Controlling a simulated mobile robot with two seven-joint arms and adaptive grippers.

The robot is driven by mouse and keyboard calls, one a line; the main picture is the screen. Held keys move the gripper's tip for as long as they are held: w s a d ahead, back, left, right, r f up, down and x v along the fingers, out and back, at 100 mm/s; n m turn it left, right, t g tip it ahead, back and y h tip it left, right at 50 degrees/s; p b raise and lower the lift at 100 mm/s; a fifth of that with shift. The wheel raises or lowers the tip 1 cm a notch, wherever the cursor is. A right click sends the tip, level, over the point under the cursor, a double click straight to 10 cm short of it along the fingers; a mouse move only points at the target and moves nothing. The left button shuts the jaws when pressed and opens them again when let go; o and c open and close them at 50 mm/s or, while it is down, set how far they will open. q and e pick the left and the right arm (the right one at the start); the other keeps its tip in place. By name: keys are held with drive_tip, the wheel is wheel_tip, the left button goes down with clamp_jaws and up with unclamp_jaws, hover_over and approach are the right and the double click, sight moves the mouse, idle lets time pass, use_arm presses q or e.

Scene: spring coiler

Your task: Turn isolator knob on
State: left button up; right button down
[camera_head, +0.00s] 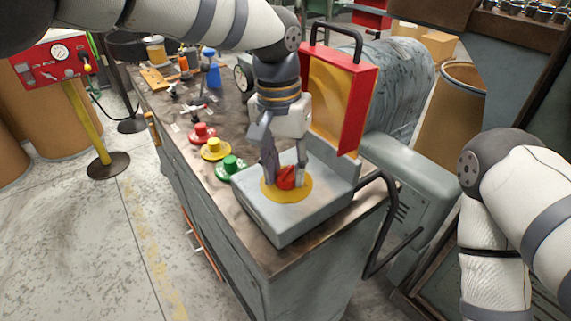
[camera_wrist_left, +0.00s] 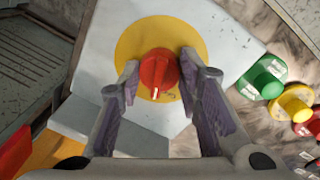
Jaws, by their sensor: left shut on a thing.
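The red isolator knob (camera_head: 287,178) sits on a round yellow plate (camera_head: 270,195) on top of a grey box (camera_head: 290,228) at the bench's near end. My left gripper (camera_head: 285,182) comes down from above, with one finger on each side of the knob, shut on it. In the left wrist view the knob (camera_wrist_left: 158,72) lies between the fingertips, and a small white mark shows at its lower end. The yellow plate (camera_wrist_left: 135,45) is partly behind the fingers. My right arm shows at the right, but its gripper is out of view.
An open red-framed cover (camera_head: 342,100) stands behind the knob. Green (camera_head: 231,166), yellow (camera_head: 215,149) and red (camera_head: 201,132) buttons line the bench's left edge. Tools and a blue bottle (camera_head: 213,75) lie farther back. A dark bent rail (camera_head: 385,230) is at the right.

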use_arm(q)
drive_tip(key=m, duration=0.2)
drive_tip(key=shift+m, duration=0.4)
drive_tip(key=m, duration=0.3)
drive_tip(key=shift+m, duration=0.3)
drive_tip(key=m, duration=0.3)
drive_tip(key=m+b, duration=0.1)
drive_tip(key=m, duration=0.2)
drive_tip(key=shift+m+g+y, duration=0.3)
drive_tip(key=shift+y, duration=0.1)
drive_tip(key=o, duration=1.1)
drive_tip(key=shift+o, duration=0.2)
drive_tip(key=shift+d, duration=0.1)
wheel_tip(320, 180, up, 12)
drive_tip(key=shift+w, duration=0.45)
